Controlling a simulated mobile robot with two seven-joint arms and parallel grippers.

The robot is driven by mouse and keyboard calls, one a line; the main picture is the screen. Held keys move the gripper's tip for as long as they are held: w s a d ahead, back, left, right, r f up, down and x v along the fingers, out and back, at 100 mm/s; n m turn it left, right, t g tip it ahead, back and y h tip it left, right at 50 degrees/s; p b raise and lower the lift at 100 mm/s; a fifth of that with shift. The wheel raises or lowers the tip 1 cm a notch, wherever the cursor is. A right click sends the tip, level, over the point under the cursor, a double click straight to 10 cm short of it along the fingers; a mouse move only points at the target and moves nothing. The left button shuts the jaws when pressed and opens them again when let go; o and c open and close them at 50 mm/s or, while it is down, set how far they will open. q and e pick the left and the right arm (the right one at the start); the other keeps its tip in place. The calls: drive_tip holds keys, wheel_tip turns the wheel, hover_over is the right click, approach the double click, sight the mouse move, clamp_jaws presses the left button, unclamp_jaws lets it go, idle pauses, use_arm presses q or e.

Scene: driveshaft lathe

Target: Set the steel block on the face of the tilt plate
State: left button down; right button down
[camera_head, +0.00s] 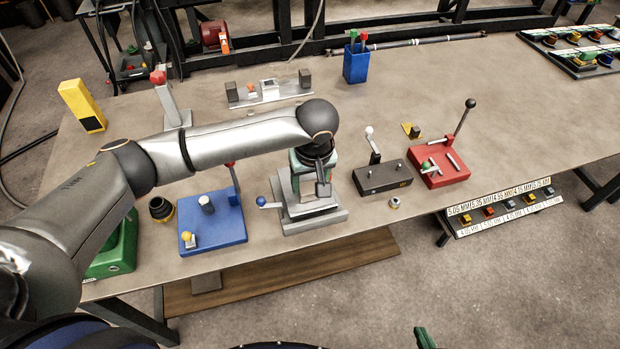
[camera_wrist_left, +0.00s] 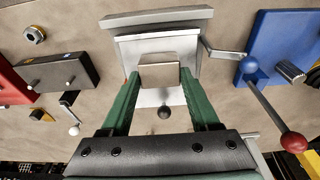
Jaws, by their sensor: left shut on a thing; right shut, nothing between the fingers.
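The steel block (camera_wrist_left: 160,76) is a plain grey block between the green fingertips of my left gripper (camera_head: 313,170) in the left wrist view. That gripper is shut on it. The tilt plate (camera_wrist_left: 147,97) is a pale grey face directly behind the block in that view. Its stepped grey fixture (camera_head: 318,217) stands near the table's front edge in the head view, under my gripper. I cannot tell whether the block touches the plate. My right gripper (camera_head: 424,338) shows only as a green tip at the bottom edge, shut and empty.
A blue fixture (camera_head: 221,232) with a red-knobbed lever stands left of the tilt plate. A black fixture (camera_head: 384,180) and a red fixture (camera_head: 440,168) stand to the right. A small nut (camera_head: 395,202) lies near the front edge. The table behind the fixtures has free room.

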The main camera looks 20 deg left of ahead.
idle(0.3)
use_arm(q)
drive_tip(key=shift+c, duration=0.2)
unclamp_jaws()
drive_tip(key=shift+f, duration=0.1)
wheel_tip(320, 180, up, 12)
drive_tip(key=s+d, duration=0.1)
drive_tip(key=s, duration=0.1)
drive_tip(key=shift+d+r, duration=0.15)
drive_tip(key=shift+r, duration=0.05)
idle(0.3)
